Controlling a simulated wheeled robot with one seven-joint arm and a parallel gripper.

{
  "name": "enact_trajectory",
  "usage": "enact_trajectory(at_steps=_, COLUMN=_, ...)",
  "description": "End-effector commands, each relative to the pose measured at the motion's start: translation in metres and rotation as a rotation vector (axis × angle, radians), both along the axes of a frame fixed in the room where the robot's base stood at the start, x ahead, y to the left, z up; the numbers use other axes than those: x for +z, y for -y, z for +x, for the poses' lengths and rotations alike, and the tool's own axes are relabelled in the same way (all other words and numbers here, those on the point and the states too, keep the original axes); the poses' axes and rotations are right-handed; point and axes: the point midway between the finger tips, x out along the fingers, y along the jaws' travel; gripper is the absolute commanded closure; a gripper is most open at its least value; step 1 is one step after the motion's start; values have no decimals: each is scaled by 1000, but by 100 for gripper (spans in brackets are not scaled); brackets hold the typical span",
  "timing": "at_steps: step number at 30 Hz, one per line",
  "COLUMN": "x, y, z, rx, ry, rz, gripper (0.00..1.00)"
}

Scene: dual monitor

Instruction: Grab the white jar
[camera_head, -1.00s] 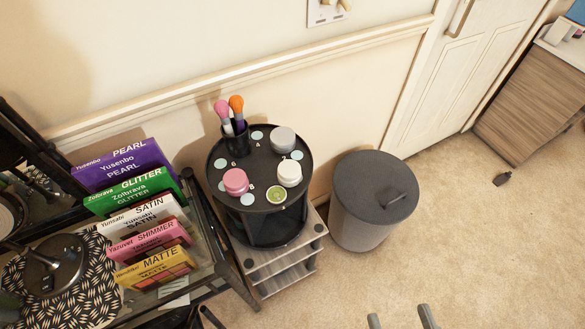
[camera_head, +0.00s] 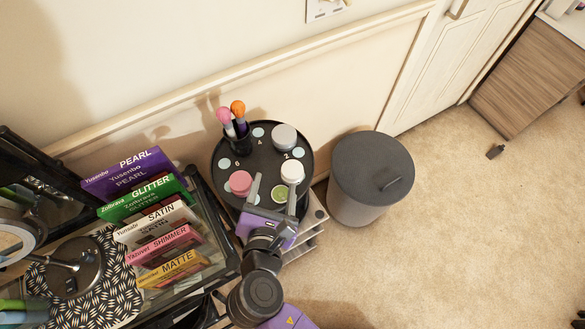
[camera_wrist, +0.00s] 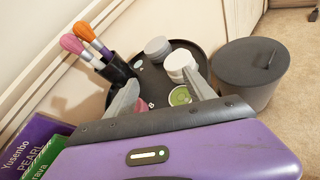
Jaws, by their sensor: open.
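The white jar (camera_head: 292,170) stands near the right edge of a round black tray (camera_head: 262,158). It also shows in the wrist view (camera_wrist: 178,61), just beyond my right fingertip, which overlaps its lower part. My gripper (camera_head: 273,184) is open and empty, its fingers pointing toward the tray from the front. In the wrist view my gripper (camera_wrist: 158,88) has the pink jar beside its left finger and the green jar near its right finger. I cannot tell whether either finger touches a jar.
A pink jar (camera_head: 241,182), a green-topped jar (camera_head: 279,193) and a grey-lidded jar (camera_head: 284,137) share the tray. Brushes stand in a black cup (camera_head: 238,139). A lidded grey bin (camera_head: 371,180) is to the right, palettes (camera_head: 150,215) to the left.

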Motion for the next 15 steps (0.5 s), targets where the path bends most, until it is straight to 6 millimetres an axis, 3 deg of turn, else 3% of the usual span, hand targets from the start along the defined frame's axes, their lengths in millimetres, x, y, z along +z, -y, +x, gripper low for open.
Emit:
enact_trajectory(at_steps=3, x=-6, y=22, z=-3, rx=-17, ry=-18, rz=-196, gripper=37)
enact_trajectory(at_steps=6, x=-7, y=28, z=-3, rx=-12, ry=-33, rz=-272, gripper=37)
enact_trajectory(at_steps=15, x=-17, y=32, z=21, rx=-2, ry=-37, rz=-297, gripper=37)
